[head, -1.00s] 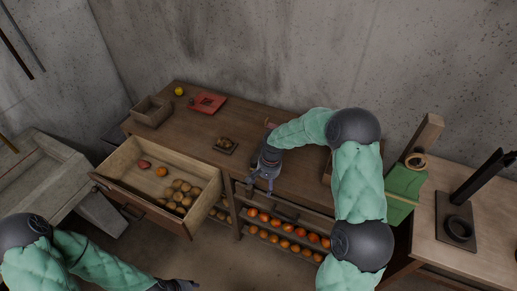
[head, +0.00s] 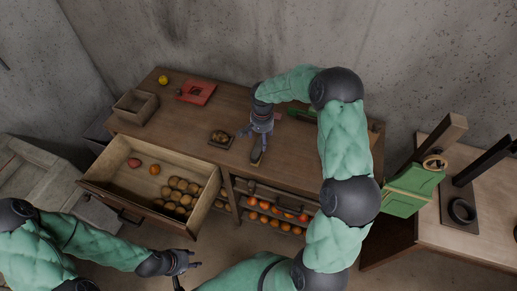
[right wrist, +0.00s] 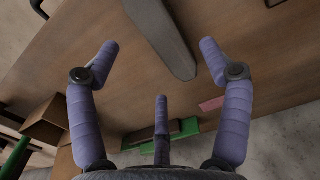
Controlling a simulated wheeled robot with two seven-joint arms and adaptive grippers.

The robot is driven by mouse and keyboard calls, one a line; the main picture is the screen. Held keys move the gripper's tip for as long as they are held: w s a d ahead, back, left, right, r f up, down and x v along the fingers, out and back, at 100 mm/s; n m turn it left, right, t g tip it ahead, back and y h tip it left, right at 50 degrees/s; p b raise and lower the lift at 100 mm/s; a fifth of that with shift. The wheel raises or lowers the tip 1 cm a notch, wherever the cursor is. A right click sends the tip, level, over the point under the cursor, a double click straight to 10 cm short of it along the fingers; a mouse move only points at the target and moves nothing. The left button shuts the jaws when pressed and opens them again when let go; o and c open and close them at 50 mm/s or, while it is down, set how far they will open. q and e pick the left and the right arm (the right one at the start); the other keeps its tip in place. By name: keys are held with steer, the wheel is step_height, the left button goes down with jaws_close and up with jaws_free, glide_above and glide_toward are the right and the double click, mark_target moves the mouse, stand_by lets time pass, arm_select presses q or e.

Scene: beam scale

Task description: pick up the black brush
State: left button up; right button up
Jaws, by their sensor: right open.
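A long dark grey piece with a rounded end, which looks like the black brush (right wrist: 162,38), lies on the wooden table in the right wrist view. It is between the spread fingers of my right gripper (right wrist: 160,52), with clear gaps on both sides. In the head view the right gripper (head: 259,146) points down over the table's front part, and one end of the brush (head: 256,157) shows below it. The rest of the brush is hidden there by the gripper. My left gripper (head: 187,271) is empty, low in front of the drawer, with its fingers apart.
The open drawer (head: 112,186) holds several potatoes and juts out at left. A small dark tray (head: 212,144) with brown items is left of the right gripper. A green object (head: 298,113) lies behind it. A wooden box (head: 136,106) and red tray (head: 196,92) stand back left.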

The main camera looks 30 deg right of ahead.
mark_target(261, 146)
steer(key=shift+w+f, duration=0.1)
steer(key=shift+f, duration=0.6)
steer(key=f, duration=0.5)
steer(key=shift+a, duration=0.2)
steer(key=shift+c, duration=0.3)
steer(key=c, duration=1.3)
